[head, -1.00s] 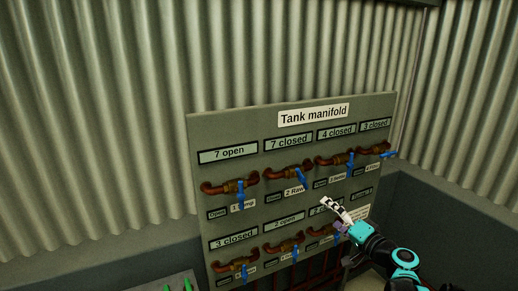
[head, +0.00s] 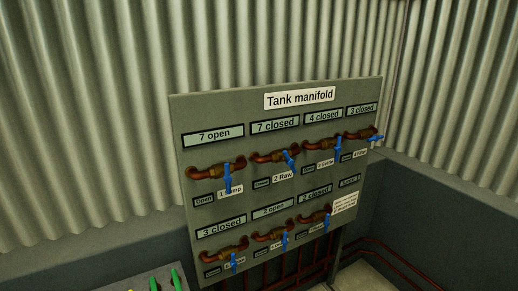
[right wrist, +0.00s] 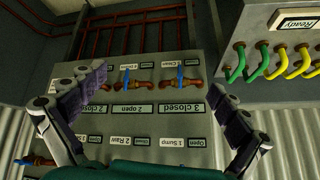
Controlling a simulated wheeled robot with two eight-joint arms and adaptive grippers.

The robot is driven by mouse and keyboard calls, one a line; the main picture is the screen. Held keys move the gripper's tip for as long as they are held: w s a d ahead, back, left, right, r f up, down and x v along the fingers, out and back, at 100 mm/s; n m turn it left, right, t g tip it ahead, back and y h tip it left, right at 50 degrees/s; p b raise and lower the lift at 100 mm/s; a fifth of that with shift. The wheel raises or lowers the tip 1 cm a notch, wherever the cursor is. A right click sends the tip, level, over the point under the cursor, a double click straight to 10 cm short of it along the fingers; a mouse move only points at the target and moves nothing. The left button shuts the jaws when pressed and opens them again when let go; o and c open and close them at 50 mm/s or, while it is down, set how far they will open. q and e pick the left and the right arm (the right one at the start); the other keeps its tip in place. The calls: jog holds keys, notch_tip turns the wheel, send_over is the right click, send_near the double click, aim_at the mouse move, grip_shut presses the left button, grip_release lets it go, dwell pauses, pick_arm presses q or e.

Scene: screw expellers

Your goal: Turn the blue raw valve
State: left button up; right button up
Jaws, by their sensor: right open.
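The grey Tank manifold panel (head: 262,210) carries two rows of brass valves with blue handles. The valve above the "2 Raw" label (head: 283,175) is second in the top row. Its blue handle (head: 290,160) is tilted, and the sign above it reads "7 closed" (head: 275,125). In the right wrist view, upside down, the "2 Raw" label (right wrist: 121,141) shows low between the fingers; its valve is not visible there. My right gripper (right wrist: 160,85) is open and empty in front of the panel, its fingers spread wide. It is outside the head view. My left gripper is in neither view.
The valve for "1 Sump" (head: 228,178) is left of the Raw valve, and another blue handle (head: 338,147) is close on its right. A box with green and yellow hoses (right wrist: 262,60) stands beside the panel. Brown pipes run below.

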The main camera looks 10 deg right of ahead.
jog(key=w+a+r+m+t+y+p, duration=0.2)
jog(key=w+r+y+p, duration=0.1)
jog(key=w+r, duration=0.9)
jog(key=m+t+y+p, duration=0.2)
jog(key=m+t+p, duration=0.4)
jog(key=t, duration=0.1)
send_near(291, 163)
jog(key=w, duration=0.4)
jog(key=x, duration=0.3)
jog(key=a+x, duration=0.1)
jog(key=x, duration=0.3)
jog(key=shift+s+a+f+b, duration=0.1)
jog(key=shift+s+b, duration=0.05)
jog(key=shift+b, duration=0.15)
jog(key=c, duration=0.8)
